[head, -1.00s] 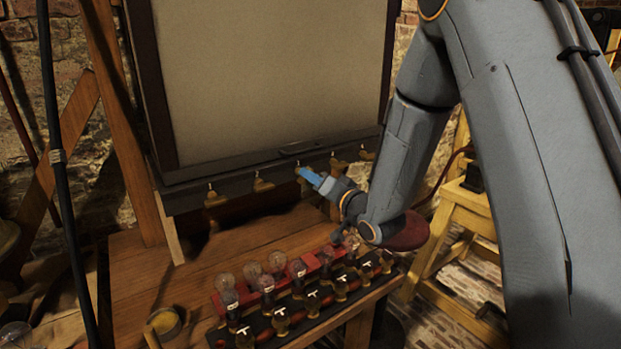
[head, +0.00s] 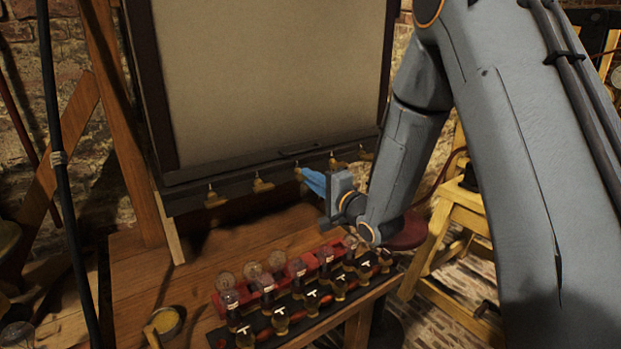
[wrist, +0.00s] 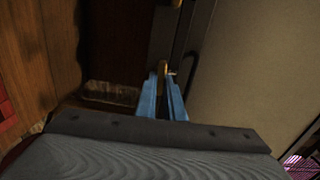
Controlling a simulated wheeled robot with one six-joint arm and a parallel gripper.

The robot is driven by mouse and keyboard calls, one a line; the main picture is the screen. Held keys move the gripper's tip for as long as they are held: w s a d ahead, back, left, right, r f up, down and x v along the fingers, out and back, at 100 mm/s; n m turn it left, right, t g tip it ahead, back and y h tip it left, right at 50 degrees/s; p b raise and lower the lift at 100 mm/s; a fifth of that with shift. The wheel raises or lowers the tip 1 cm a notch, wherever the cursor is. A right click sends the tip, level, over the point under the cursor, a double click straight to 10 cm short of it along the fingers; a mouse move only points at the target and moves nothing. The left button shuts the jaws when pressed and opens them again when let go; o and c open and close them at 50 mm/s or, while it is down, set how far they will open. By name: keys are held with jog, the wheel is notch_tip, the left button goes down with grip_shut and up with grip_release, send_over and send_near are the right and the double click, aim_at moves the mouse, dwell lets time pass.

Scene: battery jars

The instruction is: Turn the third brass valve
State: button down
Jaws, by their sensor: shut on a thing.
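A row of brass valves hangs along the dark lower rail of the framed panel. The third from the left (head: 299,174) is at my gripper (head: 307,178), whose blue fingers are shut on it. In the wrist view the brass valve (wrist: 162,68) shows between the fingertips of my gripper (wrist: 163,84). Much of its handle is hidden by the fingers. The first valve (head: 212,198) and the second valve (head: 262,185) are free to the left. The fourth valve (head: 337,163) and the fifth valve (head: 366,154) are to the right.
The pale panel (head: 270,80) stands above the valves. On the wooden bench (head: 215,255) below, a rack holds several glass bulbs (head: 253,271) and jars (head: 311,303). A small bowl (head: 165,321) sits left of it. A yellow stool (head: 455,215) stands at right.

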jog(key=shift+m, duration=0.3)
dwell(0.4)
jog(key=c, duration=1.9)
grip_release()
jog(key=shift+o, duration=0.2)
jog(key=b+v, duration=0.2)
jog(key=v, duration=0.5)
jog(key=shift+s+d, duration=0.25)
jog(key=shift+s, duration=0.1)
